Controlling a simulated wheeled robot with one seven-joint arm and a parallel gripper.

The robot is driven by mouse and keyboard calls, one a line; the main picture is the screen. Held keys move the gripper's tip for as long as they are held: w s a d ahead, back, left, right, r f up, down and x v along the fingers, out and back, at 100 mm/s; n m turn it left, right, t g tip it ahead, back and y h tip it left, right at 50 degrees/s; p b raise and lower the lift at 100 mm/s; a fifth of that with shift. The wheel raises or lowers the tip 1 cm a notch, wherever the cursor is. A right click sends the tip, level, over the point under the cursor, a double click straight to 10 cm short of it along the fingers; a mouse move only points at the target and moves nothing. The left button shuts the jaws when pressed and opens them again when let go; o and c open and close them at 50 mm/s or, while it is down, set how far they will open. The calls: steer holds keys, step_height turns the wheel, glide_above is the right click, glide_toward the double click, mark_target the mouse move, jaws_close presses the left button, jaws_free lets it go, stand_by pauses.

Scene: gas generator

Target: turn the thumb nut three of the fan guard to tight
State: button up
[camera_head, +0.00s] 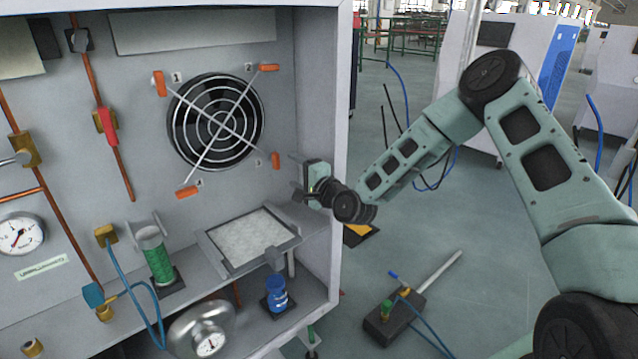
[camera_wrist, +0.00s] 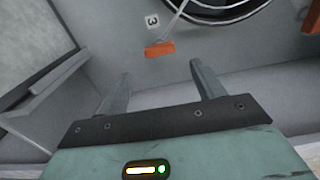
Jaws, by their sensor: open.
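The fan guard (camera_head: 216,118) is a round wire grille with crossed bars over a dark fan on the grey panel. An orange thumb nut sits at each bar end. Thumb nut three (camera_head: 276,160) is at the lower right, its handle about upright in the head view. In the wrist view, nut three (camera_wrist: 160,49) lies beside a "3" label, beyond the fingertips and roughly centred between them. My gripper (camera_head: 298,178) is open and empty, just right of nut three and apart from it. In the wrist view my gripper (camera_wrist: 160,76) has its two fingers well spread.
A filter tray (camera_head: 204,240) juts out below the fan; its frame also shows at the left of the wrist view (camera_wrist: 70,68). The cabinet's right side wall (camera_head: 333,130) stands close by my wrist. A green cylinder (camera_head: 158,258) and blue bottle (camera_head: 277,295) stand lower down.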

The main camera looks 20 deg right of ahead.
steer(key=p+v, duration=0.1)
steer(key=v, duration=0.9)
steer(key=s+a+n+g, duration=1.1)
steer(key=s+a+n, duration=0.2)
steer(key=a+n, duration=0.15)
steer(key=s+d+r+n+g+h, duration=0.1)
steer(key=s+r+n+g+h, duration=0.25)
steer(key=s, duration=0.85)
steer(key=s+d+r+n+g+h, duration=0.1)
steer(key=s+r+n+g+h, duration=0.2)
steer(key=s, duration=1)
step_height(320, 180, up, 25)
steer(key=n+y+p, duration=0.1)
steer(key=p, duration=2.4)
steer(key=shift+w, duration=0.25)
